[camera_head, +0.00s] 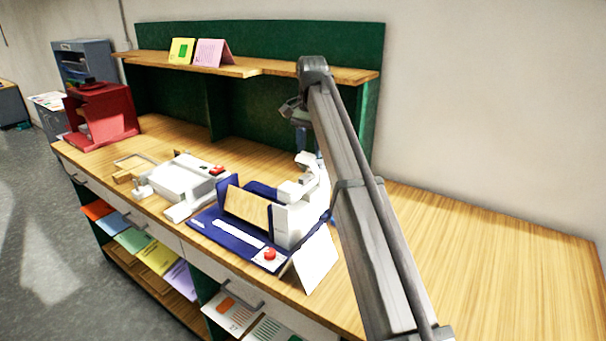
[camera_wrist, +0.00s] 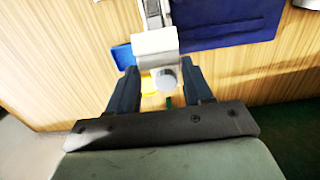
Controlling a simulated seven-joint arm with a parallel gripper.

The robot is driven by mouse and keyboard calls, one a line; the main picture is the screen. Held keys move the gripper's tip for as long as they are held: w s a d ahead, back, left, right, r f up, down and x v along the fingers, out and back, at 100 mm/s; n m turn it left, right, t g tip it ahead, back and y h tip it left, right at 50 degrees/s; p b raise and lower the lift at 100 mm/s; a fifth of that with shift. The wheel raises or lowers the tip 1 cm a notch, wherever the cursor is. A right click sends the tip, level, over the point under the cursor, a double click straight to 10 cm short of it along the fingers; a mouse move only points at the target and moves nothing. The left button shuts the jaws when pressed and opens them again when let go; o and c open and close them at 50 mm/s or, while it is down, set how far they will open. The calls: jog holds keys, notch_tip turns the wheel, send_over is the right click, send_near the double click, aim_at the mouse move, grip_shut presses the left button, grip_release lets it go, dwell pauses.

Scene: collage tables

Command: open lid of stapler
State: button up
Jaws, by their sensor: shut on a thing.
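The stapler appears to be the white machine (camera_head: 302,205) on a dark blue base (camera_head: 232,236) with a red button (camera_head: 269,254). Its upper white head (camera_head: 298,187) is partly hidden by my arm. In the wrist view, a pale block (camera_wrist: 154,42) with a grey round knob (camera_wrist: 166,78) is at the fingertips. My gripper (camera_wrist: 160,68) has one dark finger on each side of this part and is shut on it. In the head view my gripper is mostly hidden behind the arm. I cannot tell whether the lid is raised.
A white and grey machine (camera_head: 182,182) stands left of the base. A white card (camera_head: 314,262) leans at the base's front right. A red box (camera_head: 101,115) is at the far left. A green-backed shelf (camera_head: 270,100) stands behind. The wooden table (camera_head: 490,250) is clear at right.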

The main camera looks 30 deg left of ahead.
jog(key=shift+w, duration=0.3)
jog(key=shift+w+g, duration=0.3)
jog(key=shift+w, duration=0.25)
dwell(0.3)
jog(key=shift+w, duration=0.15)
jog(key=shift+w+f, duration=0.1)
jog(key=shift+w, duration=0.4)
